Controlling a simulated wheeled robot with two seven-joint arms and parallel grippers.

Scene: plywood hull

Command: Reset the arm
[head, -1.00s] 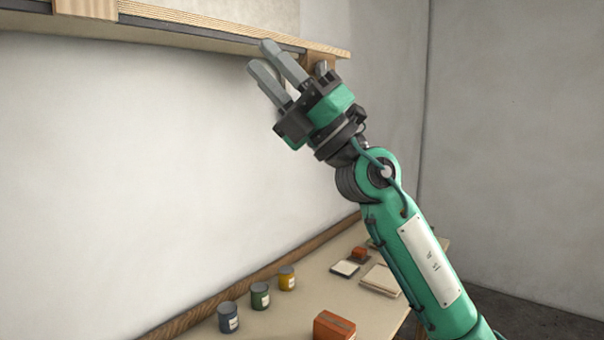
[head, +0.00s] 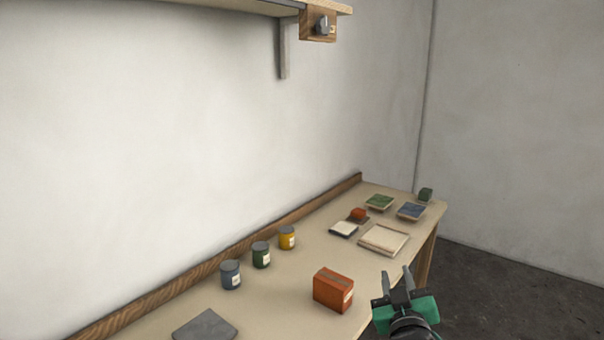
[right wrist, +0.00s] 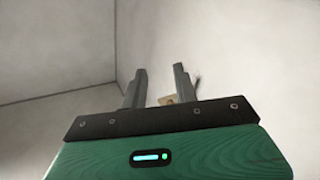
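My right gripper (head: 397,278) is low in the head view, at the front edge of the workbench, right of the orange-red box. Its two grey fingers stand apart with nothing between them. In the right wrist view the fingers of the right gripper (right wrist: 159,75) point at bare walls, with a gap between them. A small tan patch shows behind the fingers there, too small to make out. Most of my right arm is out of the head view. My left gripper is not in view.
The workbench (head: 290,285) holds an orange-red box (head: 333,290), blue (head: 230,275), green (head: 261,255) and yellow (head: 287,238) cans, a shallow tray (head: 384,240) and a grey slab (head: 205,326). A wall shelf (head: 250,7) hangs above. Space between is free.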

